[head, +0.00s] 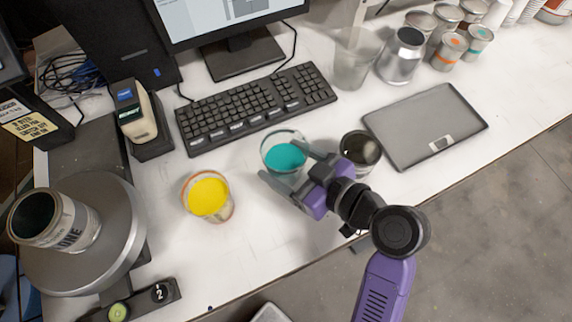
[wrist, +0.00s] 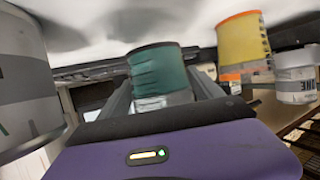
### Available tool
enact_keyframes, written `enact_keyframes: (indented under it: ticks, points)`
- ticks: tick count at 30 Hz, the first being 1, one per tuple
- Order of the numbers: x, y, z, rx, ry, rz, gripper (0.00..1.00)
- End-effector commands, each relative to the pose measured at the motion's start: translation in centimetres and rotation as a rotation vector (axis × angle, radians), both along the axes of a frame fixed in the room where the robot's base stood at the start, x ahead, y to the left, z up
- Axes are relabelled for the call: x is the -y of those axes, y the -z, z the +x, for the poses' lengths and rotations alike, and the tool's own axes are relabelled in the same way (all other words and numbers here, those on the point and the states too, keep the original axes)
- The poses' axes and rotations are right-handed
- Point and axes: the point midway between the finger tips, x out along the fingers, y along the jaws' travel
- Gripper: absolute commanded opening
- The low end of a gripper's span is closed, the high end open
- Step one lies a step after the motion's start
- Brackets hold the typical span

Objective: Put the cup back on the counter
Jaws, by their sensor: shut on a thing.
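A clear cup with teal paint (head: 284,156) is between the fingers of my gripper (head: 289,165), in front of the keyboard. My gripper is shut on the cup's sides. The cup looks about upright. I cannot tell whether its base touches the counter (head: 250,250) or is slightly above it.
A yellow paint cup (head: 208,197) stands to the left and a dark cup (head: 361,150) close to the right. The keyboard (head: 255,105) is behind, a grey tablet (head: 425,125) at right. A can (head: 60,220) sits on the round plate at left. The front counter is clear.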

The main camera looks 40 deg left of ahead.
Motion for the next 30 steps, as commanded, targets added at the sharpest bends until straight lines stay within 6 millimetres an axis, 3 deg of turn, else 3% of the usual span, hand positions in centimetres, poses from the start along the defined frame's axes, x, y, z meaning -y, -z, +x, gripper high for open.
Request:
enact_keyframes:
  ticks: [6, 20, 21, 24, 30]
  points:
    - [0.0, 2.7, 0.0, -0.003, 0.000, 0.000, 0.16]
    - [0.0, 3.5, 0.0, 0.000, 0.000, 0.001, 0.16]
    - [0.0, 3.3, 0.0, 0.000, -0.001, 0.000, 0.83]
    - [0.0, 3.3, 0.0, -0.001, -0.001, 0.000, 0.97]
    - [0.0, 3.3, 0.0, -0.001, -0.001, 0.000, 0.97]
